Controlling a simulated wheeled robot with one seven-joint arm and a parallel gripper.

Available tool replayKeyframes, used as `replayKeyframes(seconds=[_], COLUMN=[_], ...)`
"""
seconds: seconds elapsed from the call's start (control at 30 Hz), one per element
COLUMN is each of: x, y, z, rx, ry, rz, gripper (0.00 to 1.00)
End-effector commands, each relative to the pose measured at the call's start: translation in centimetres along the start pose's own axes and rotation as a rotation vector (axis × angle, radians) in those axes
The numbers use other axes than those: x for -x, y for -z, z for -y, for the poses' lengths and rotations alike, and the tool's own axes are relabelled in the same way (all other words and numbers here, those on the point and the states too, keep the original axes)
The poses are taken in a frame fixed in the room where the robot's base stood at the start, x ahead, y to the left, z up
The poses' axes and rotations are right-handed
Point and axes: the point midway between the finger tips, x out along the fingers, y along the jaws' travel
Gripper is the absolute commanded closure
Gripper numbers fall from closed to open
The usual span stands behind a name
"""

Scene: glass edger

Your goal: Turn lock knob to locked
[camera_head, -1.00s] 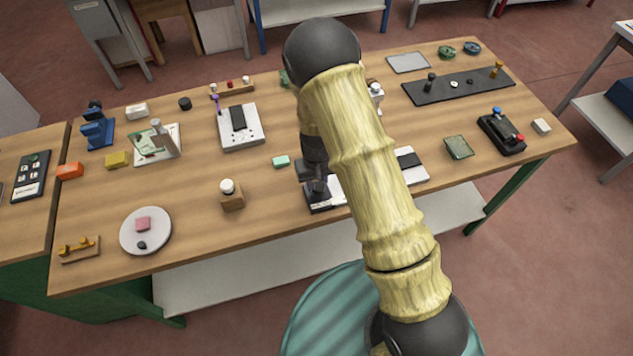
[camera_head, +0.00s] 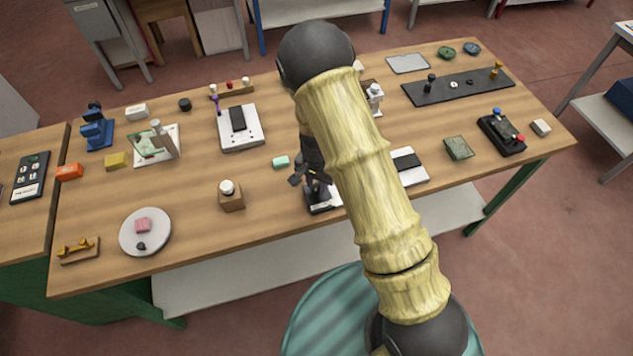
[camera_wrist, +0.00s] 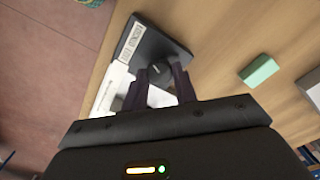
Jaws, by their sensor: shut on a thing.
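The lock knob (camera_wrist: 160,70) is a small dark shape on a black block (camera_wrist: 158,44) with a white printed label (camera_wrist: 129,38) in the wrist view. The print is too small to read surely. My gripper (camera_wrist: 162,80) has its two dark fingers on either side of the knob and is shut on it. The fingers hide much of the knob, so its pointing direction is unclear. In the head view the black block (camera_head: 322,205) shows beside my arm, with my gripper (camera_head: 316,182) just over it.
A white panel with a black patch (camera_head: 410,164) lies to the right, partly behind my arm. A small green block (camera_head: 281,161) lies to the left; it also shows in the wrist view (camera_wrist: 259,71). A wooden block with a white knob (camera_head: 231,200) stands farther left.

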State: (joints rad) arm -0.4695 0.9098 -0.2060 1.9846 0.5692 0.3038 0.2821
Motion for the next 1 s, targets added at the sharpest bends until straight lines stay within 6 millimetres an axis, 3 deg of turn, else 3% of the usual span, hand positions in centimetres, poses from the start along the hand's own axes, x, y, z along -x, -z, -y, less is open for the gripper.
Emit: replayKeyframes(seconds=[0.5, 0.53, 0.63, 1.0], x=[0.08, 0.08, 0.07, 0.29], y=[-0.01, -0.01, -0.01, 0.02], z=[0.14, 0.14, 0.13, 0.08], rx=[-0.033, -0.033, -0.033, -0.031], ry=[0.003, 0.003, 0.003, 0.002], rz=[-0.001, -0.001, -0.001, -0.001], gripper=[0.95, 0.7, 0.5, 0.5])
